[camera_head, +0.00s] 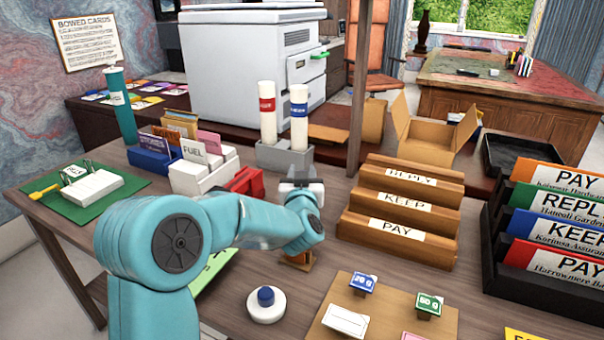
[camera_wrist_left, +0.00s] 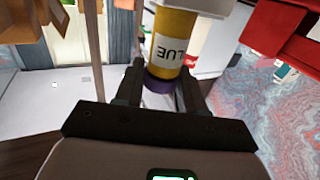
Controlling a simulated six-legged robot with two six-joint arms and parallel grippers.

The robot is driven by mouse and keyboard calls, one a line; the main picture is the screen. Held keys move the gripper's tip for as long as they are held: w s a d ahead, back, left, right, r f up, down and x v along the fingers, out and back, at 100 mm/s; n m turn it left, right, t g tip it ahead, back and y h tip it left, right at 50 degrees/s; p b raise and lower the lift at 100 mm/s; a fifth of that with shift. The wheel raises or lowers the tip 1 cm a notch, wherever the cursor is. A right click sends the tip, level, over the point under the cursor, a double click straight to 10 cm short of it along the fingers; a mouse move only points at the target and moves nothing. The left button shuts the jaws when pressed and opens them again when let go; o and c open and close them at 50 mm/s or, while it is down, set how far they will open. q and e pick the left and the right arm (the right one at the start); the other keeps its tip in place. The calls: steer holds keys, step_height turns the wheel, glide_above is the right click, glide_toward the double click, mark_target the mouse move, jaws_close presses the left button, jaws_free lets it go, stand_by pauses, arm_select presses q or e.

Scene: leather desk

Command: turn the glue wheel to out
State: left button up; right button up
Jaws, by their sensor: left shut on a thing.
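The glue stick (camera_wrist_left: 175,45) shows in the left wrist view as a yellow tube with a white label on which "LUE" can be read. Its purple wheel (camera_wrist_left: 160,86) sits at the end nearest my wrist. My left gripper (camera_wrist_left: 162,75) has one finger on each side of the wheel and is shut on it. In the head view my left gripper (camera_head: 302,180) is over the desk in front of the grey holder. The glue stick cannot be made out there, and the wheel's turn position cannot be read. My right gripper is not in view.
The grey holder (camera_head: 282,158) with two white tubes stands just behind the gripper. A red object (camera_head: 245,181) is to its left and the wooden letter rack (camera_head: 405,200) to its right. A white round base with a blue knob (camera_head: 266,304) is in front.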

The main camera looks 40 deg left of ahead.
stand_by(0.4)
arm_select(q)
steer(key=o, duration=0.9)
steer(key=shift+o, duration=0.2)
step_height(320, 180, up, 20)
steer(key=p, duration=0.7)
steer(key=shift+p, duration=0.35)
